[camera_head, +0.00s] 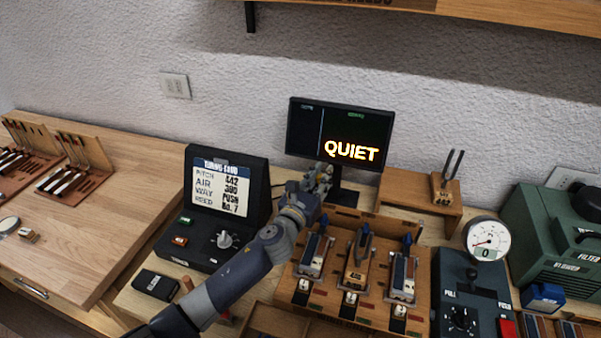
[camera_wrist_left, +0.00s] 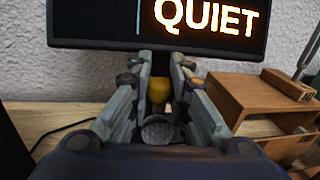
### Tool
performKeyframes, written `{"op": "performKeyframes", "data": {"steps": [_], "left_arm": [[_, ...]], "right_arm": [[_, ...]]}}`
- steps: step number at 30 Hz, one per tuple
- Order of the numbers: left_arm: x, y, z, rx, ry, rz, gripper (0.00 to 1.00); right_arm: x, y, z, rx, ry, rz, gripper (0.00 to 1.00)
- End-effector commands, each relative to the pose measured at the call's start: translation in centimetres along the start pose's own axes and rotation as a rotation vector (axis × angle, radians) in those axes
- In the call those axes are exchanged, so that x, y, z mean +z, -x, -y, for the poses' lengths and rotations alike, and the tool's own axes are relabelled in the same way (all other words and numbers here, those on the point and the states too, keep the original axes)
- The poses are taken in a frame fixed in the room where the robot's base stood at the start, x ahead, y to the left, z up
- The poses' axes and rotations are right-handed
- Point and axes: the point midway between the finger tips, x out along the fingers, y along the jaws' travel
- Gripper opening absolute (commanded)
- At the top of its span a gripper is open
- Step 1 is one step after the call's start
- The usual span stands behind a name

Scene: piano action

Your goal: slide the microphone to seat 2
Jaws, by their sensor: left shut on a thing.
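My left gripper (camera_head: 320,181) is just in front of the monitor, above the back left of the wooden rack (camera_head: 283,287). In the left wrist view its two fingers (camera_wrist_left: 160,92) are closed around a small microphone with a dark grey mesh head (camera_wrist_left: 157,130) and a yellow part behind it. In the head view the gripper hides the microphone. The rack holds three units side by side: a left one (camera_head: 315,255), a middle one (camera_head: 357,262) and a right one (camera_head: 404,277). Each has a small numbered tag in front; the middle tag (camera_head: 349,301) seems to read 2. My right gripper is not in view.
The monitor (camera_head: 340,125) reads QUIET. A tuning console (camera_head: 228,187) stands left of the rack, and a small wooden stand (camera_head: 425,193) is behind its right side. A control box (camera_head: 465,290) with a dial gauge (camera_head: 487,240) stands right of it.

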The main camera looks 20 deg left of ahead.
Motion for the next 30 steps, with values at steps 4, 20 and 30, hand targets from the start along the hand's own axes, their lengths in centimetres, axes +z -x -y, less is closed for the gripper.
{"op": "performKeyframes", "data": {"steps": [4,20,30], "left_arm": [[-0.6,-0.5,4.1,-0.006,0.005,-0.006,0.00],[-1.2,-1.3,9.5,-0.003,0.002,-0.010,0.00],[-1.2,-1.3,9.5,-0.003,0.001,-0.012,0.37]], "right_arm": [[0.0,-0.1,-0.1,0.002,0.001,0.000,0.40],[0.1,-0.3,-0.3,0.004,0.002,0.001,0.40],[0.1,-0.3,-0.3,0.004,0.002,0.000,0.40]]}}
